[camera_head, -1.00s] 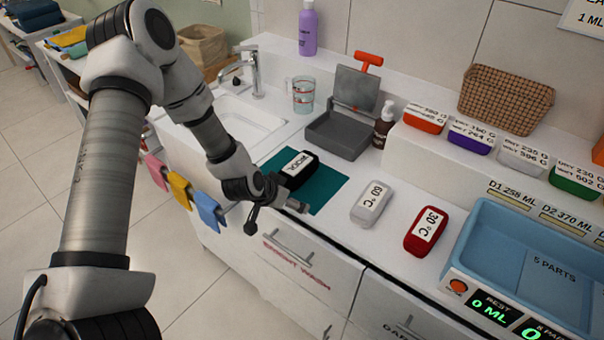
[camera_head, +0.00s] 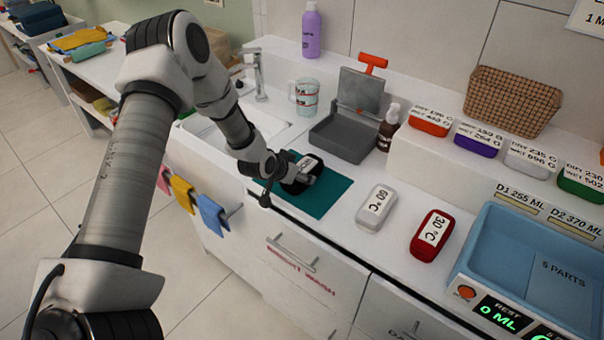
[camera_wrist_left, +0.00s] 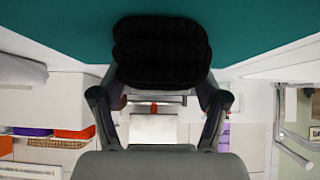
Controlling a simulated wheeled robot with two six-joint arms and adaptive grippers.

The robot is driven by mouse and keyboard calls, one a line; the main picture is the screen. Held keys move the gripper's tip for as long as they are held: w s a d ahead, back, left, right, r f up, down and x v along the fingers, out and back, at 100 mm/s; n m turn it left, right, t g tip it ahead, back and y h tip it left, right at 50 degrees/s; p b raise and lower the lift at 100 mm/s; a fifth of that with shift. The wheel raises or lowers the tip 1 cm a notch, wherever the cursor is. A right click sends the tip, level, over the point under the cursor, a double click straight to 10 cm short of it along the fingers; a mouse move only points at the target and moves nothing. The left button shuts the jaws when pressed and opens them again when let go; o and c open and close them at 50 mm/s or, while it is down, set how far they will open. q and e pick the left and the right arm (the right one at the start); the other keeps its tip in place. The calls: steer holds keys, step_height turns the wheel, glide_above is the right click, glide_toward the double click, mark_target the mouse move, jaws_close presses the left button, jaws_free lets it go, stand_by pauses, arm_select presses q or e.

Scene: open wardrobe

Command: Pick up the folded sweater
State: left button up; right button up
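The folded sweater (camera_head: 301,167) is a small black bundle with a white label, lying on a teal mat (camera_head: 332,196) on the counter. In the left wrist view the black sweater (camera_wrist_left: 162,50) is ribbed and close in front of the gripper, against the teal mat (camera_wrist_left: 250,22). My left gripper (camera_head: 306,180) is at the sweater's near side and partly covers it. In the wrist view the left gripper's (camera_wrist_left: 161,85) fingers are wide apart, near the sweater's two sides; I cannot tell whether they touch it. My right gripper is not in view.
A white 60 °C block (camera_head: 376,206) and a red 30 °C block (camera_head: 431,235) sit right of the mat. A grey scale-like box (camera_head: 343,137) and a brown pump bottle (camera_head: 387,130) stand behind it. The sink (camera_head: 255,122) is left; a blue tray (camera_head: 480,222) is right.

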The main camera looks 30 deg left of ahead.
arm_select(q)
steer(key=shift+c, duration=0.9)
